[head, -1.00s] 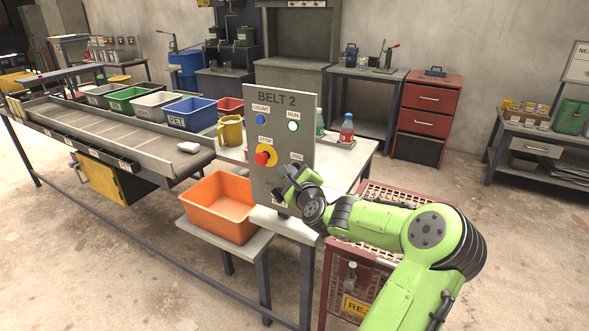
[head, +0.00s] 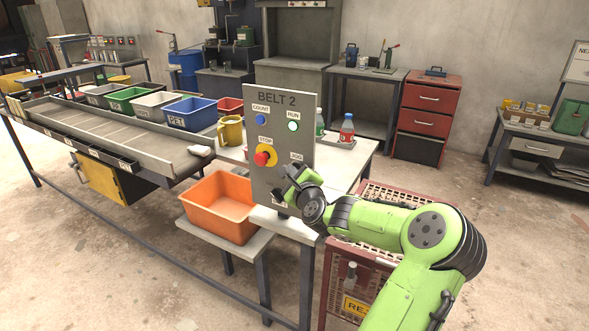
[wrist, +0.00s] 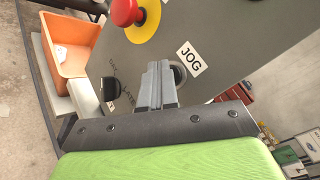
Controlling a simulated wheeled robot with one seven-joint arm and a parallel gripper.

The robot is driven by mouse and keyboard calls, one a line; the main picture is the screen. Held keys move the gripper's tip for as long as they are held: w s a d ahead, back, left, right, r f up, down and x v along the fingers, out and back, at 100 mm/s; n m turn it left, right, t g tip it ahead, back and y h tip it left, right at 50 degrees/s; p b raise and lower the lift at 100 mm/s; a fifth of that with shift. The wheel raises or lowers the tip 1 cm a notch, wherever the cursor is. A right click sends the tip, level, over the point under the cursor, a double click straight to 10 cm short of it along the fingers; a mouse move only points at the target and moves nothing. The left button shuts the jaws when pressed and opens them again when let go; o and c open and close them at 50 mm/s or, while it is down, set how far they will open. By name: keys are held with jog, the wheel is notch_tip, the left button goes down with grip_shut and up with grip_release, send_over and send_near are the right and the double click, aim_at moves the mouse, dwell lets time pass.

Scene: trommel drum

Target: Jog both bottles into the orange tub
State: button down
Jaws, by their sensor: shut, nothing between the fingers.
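A white bottle-like object (head: 200,150) lies at the right end of the belt (head: 130,138), above and behind the orange tub (head: 218,207). The tub stands on a low grey stand, left of the BELT 2 panel (head: 283,110). In the wrist view the tub (wrist: 75,35) holds a small white shape (wrist: 61,52); I cannot tell if it is a bottle. My gripper (head: 287,176) is shut and empty at the panel's lower right. In the wrist view its fingertips (wrist: 158,72) cover part of a dark round button (wrist: 179,75) below the JOG label (wrist: 190,58); contact is unclear.
The red stop button (head: 262,158) sits left of the JOG label. Two capped bottles (head: 347,130) stand on a tray behind the panel. A red crate (head: 345,265) stands below my arm.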

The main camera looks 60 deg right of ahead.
dwell(0.6)
jog(key=shift+s+a, duration=0.1)
jog(key=shift+a, duration=0.75)
jog(key=a+p, duration=0.1)
jog(key=a, duration=0.4)
jog(key=shift+s+p, duration=0.2)
jog(key=shift+p, duration=0.2)
